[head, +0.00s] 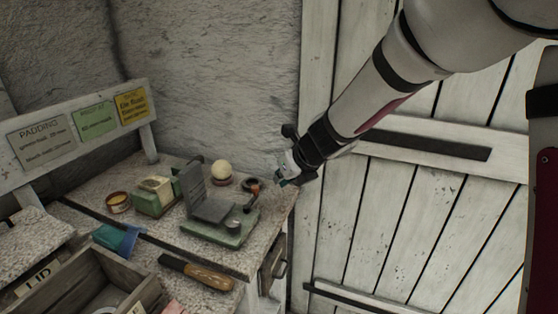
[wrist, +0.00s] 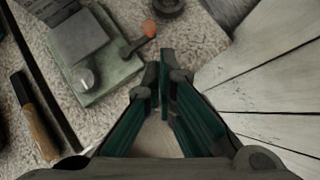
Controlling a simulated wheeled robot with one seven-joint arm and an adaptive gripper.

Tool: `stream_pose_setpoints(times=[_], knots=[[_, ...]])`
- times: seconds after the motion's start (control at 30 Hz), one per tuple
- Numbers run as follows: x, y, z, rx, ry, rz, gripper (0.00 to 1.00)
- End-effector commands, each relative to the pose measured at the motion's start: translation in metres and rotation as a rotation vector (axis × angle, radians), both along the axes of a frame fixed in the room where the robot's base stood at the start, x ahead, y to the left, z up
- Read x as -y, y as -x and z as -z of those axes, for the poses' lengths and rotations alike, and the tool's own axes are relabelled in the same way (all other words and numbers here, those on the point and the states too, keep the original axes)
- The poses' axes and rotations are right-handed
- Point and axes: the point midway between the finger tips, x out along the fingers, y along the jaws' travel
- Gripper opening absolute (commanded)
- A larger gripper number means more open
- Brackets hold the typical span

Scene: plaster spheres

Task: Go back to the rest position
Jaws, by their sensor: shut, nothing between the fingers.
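My gripper (head: 285,178) is at the right edge of the workbench, in front of the plank door, in the head view. In the wrist view its green-sided fingers (wrist: 160,78) are together with nothing between them. Below and to its left in the head view stands a green-based device (head: 222,228) with a grey upright plate and an orange-red knob. The device also shows at the upper left of the wrist view (wrist: 112,77), apart from the fingers. A pale sphere (head: 221,169) sits on the bench behind the device.
The bench (head: 262,258) also holds a green box (head: 153,203), a round tin (head: 119,202), a wooden-handled tool (head: 197,272) and a wooden crate (head: 62,300). A sign board stands at the back left. The plank door (head: 345,235) is at the right.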

Motion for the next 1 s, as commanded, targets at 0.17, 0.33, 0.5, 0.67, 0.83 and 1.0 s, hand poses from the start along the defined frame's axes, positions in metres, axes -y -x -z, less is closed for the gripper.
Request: stream_pose_setpoints(times=[0.17, 0.33, 0.5, 0.67, 0.83, 1.0], knots=[[0.052, 0.001, -0.072, 0.041, -0.192, 0.436, 0.00], [0.135, 0.039, -0.142, 0.061, -0.529, 1.045, 0.00], [0.205, 0.116, -0.177, 0.035, -0.915, 1.620, 0.00], [0.237, 0.209, -0.179, -0.057, -1.292, 2.130, 0.00], [0.229, 0.303, -0.165, -0.246, -1.632, 2.612, 0.00], [0.203, 0.361, -0.154, 0.367, 1.461, -2.379, 0.00]])
